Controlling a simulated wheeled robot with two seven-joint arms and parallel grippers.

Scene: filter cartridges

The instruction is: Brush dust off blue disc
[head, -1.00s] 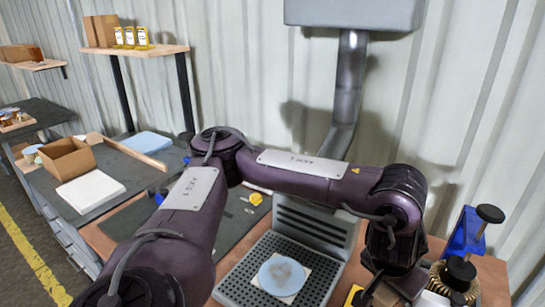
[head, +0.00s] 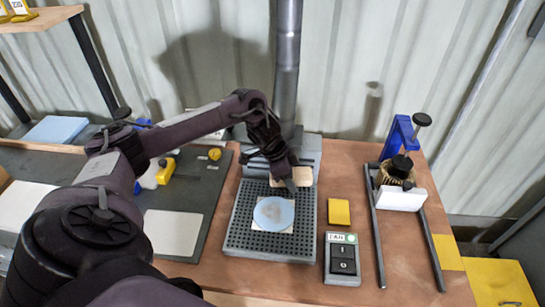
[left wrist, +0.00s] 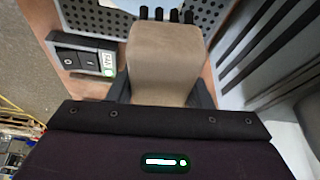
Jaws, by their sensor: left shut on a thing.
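The blue disc (head: 273,213) lies flat on a pale square sheet (head: 287,229) on the perforated grate (head: 238,238). My right gripper is not in view.
A FAN switch box (head: 342,260) and a yellow pad (head: 339,211) lie right of the grate. Farther right a blue clamp stand (head: 399,135) holds a pleated brass-coloured cartridge above two dark rails. A grey mat (head: 205,190) lies left. A grey duct (head: 288,60) rises behind.

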